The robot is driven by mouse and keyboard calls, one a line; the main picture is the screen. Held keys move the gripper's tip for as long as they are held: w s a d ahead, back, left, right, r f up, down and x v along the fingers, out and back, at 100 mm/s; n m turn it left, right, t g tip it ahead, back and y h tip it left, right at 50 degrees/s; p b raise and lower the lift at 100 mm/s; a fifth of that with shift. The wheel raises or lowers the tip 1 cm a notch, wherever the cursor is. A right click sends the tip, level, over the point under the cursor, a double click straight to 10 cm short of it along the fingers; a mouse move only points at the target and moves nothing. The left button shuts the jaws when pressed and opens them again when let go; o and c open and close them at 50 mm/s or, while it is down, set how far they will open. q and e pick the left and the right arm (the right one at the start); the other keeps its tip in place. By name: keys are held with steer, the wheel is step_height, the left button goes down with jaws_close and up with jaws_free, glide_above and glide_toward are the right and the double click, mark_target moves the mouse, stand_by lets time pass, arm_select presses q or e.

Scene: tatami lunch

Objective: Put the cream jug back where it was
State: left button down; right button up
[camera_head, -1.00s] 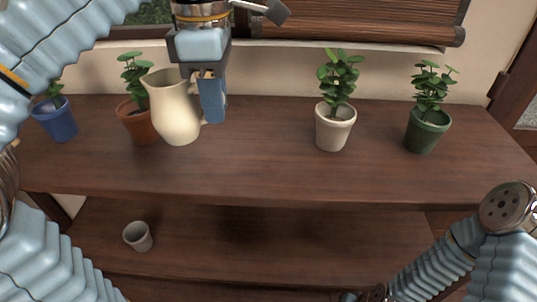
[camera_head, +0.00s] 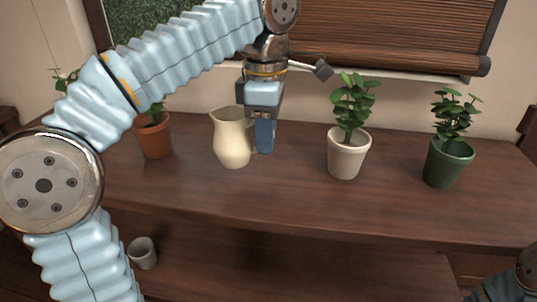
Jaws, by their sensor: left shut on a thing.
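The cream jug (camera_head: 231,138) is upright at the wooden shelf's top, between the terracotta pot and the white pot. My left gripper (camera_head: 265,138) points down at the jug's right side and is shut on its handle, which the fingers mostly hide. I cannot tell whether the jug's base touches the wood. Part of my right arm (camera_head: 520,275) shows at the bottom right corner; its gripper is not in view.
Plants stand in a terracotta pot (camera_head: 154,136), a white pot (camera_head: 348,153) and a green pot (camera_head: 447,163) on the shelf top (camera_head: 290,205). A small grey cup (camera_head: 142,253) is on the lower shelf. Bare wood lies in front of the jug.

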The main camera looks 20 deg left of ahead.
arm_select(q)
steer(key=shift+w+f+b, duration=0.2)
steer(key=shift+f, duration=0.55)
steer(key=shift+w+f+b, duration=0.2)
steer(key=shift+f, duration=0.55)
steer(key=shift+w+f+b, duration=0.2)
steer(key=shift+f, duration=0.55)
steer(key=shift+f, duration=0.1)
steer(key=c, duration=1.1)
jaws_free()
step_height(320, 180, up, 12)
steer(key=p, duration=0.5)
